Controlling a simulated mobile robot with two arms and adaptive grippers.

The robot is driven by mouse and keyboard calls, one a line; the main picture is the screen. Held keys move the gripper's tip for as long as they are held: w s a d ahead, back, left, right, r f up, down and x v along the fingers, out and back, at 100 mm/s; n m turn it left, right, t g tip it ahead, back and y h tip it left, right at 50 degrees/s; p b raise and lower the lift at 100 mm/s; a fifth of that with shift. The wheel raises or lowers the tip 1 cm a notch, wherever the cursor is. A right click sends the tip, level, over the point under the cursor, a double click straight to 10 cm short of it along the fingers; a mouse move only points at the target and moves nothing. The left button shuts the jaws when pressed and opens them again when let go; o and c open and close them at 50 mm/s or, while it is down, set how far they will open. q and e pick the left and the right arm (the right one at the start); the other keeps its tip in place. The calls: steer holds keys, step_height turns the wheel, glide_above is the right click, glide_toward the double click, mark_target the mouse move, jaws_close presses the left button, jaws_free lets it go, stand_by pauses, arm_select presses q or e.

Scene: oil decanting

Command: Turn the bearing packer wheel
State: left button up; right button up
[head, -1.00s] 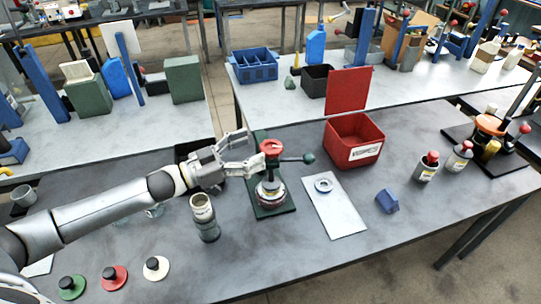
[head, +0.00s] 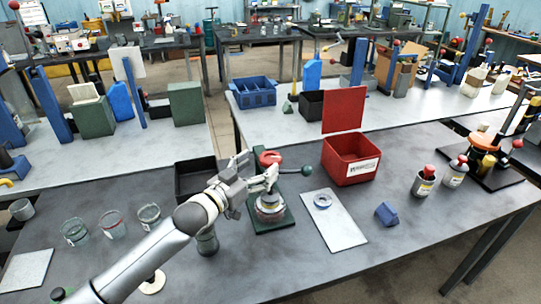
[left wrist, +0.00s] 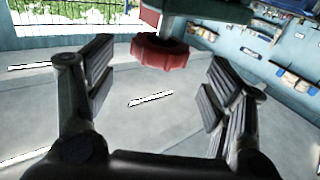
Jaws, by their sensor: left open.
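The bearing packer stands on a dark green base plate (head: 284,221) on the grey table. It has a red wheel (head: 268,158) on top and a side lever with a dark green knob (head: 307,170). My left gripper (head: 258,170) is open, just left of and in front of the wheel, and partly hides the packer's body. In the left wrist view the red wheel (left wrist: 160,52) shows beyond and between the two spread fingers, apart from both. My right gripper is not in view.
A red open box (head: 350,160) stands behind right of the packer. A white sheet with a ring (head: 322,201) lies to the right. Glass cups (head: 112,226) stand further left.

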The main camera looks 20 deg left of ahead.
mark_target(271, 156)
arm_select(q)
steer(key=shift+p+x, duration=0.5)
steer(key=shift+x, duration=2.35)
steer(key=shift+c, duration=0.3)
steer(key=c, duration=0.9)
